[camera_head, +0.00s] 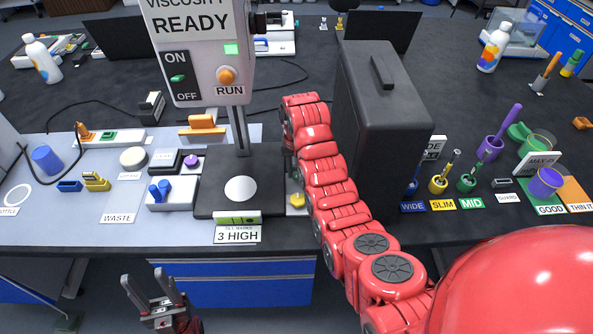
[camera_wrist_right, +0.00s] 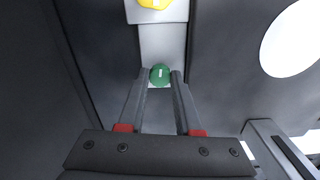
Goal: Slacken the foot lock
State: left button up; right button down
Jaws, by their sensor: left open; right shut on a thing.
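The viscosity instrument's dark base (camera_head: 215,195) has a pale round disc (camera_head: 240,188) on it; the disc also shows in the right wrist view (camera_wrist_right: 292,40). Beside the base, a light strip carries a green round knob with a white mark (camera_wrist_right: 160,75) and a yellow knob (camera_wrist_right: 154,3). The yellow knob also shows in the head view (camera_head: 297,200). My right gripper (camera_wrist_right: 160,80) is shut on the green knob, a finger on each side. The green knob is not visible in the head view, where my red arm covers that area. My left gripper (camera_head: 143,276) is open and empty, in front of the bench.
A tall dark case (camera_head: 385,130) stands just right of my right arm. The instrument's head (camera_head: 205,60) overhangs the base. A "3 HIGH" card (camera_head: 238,235) lies at the front edge. Labelled cups and tools stand at right; small items lie at left.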

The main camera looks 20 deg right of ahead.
jog(key=c, duration=0.6)
grip_release()
